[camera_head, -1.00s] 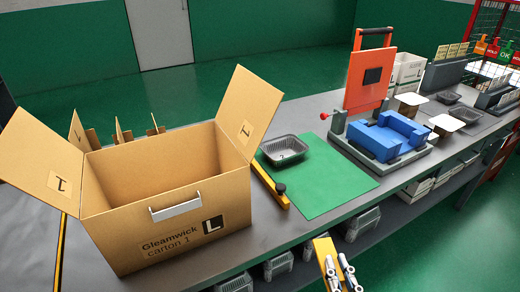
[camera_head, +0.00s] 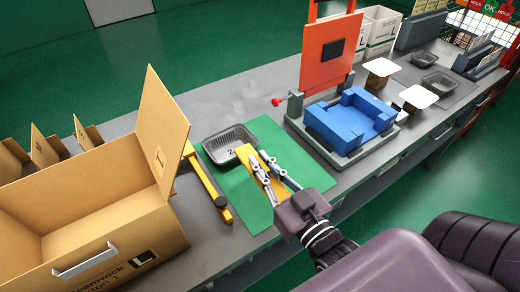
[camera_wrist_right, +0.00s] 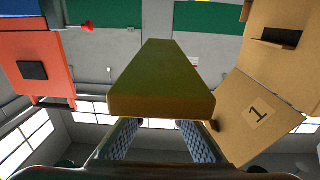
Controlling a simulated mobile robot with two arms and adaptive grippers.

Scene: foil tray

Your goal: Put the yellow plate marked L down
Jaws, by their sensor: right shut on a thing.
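The yellow plate (camera_head: 246,160) is in my right gripper (camera_head: 268,168), over the green mat and beside the tray's right edge in the head view. The plate also fills the middle of the right wrist view (camera_wrist_right: 160,80), between the fingers (camera_wrist_right: 160,128). No L mark shows on its visible faces. I cannot tell whether it touches the mat or the tray. The green mat (camera_head: 233,205) lies on the bench. My left gripper is out of view.
A yellow bar (camera_head: 205,178) with a black knob lies along the mat's left side. The open carton (camera_head: 25,235) marked L stands left of it. A blue fixture (camera_head: 350,122) with an orange upright panel (camera_head: 328,52) stands to the right. Bare bench lies behind the mat.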

